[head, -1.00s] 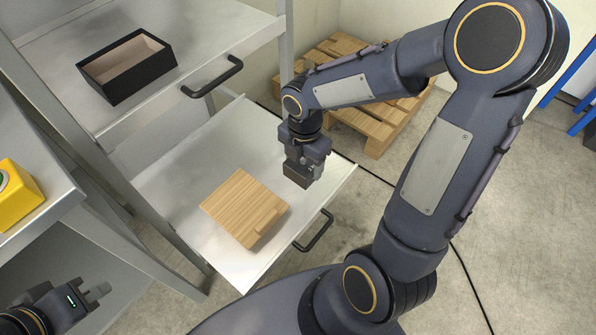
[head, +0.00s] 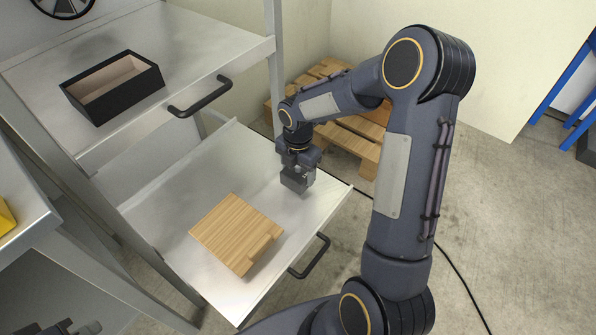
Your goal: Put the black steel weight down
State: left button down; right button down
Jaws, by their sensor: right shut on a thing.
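My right gripper (head: 301,170) is at the far right part of the lower pulled-out metal shelf (head: 165,215). It points down and is shut on the black steel weight (head: 294,183), a small dark block at its fingertips. The weight is over the shelf, close to its right edge; I cannot tell whether its underside touches the metal. My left gripper (head: 85,328) only just shows at the bottom left edge, and its opening is not clear.
A wooden board (head: 235,232) lies on the lower shelf, left of and nearer than the weight. A black open box (head: 113,87) stands on the upper shelf. Black handles (head: 310,258) stick out at the shelf fronts. A wooden pallet (head: 352,143) is on the floor behind.

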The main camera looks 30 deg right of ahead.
aim_at(298, 178)
jog(key=shift+w+f+b, duration=0.1)
jog(key=shift+f+b, duration=0.5)
jog(key=shift+f, duration=0.75)
jog(key=shift+f, duration=0.2)
jog(key=shift+c, duration=1.4)
grip_release()
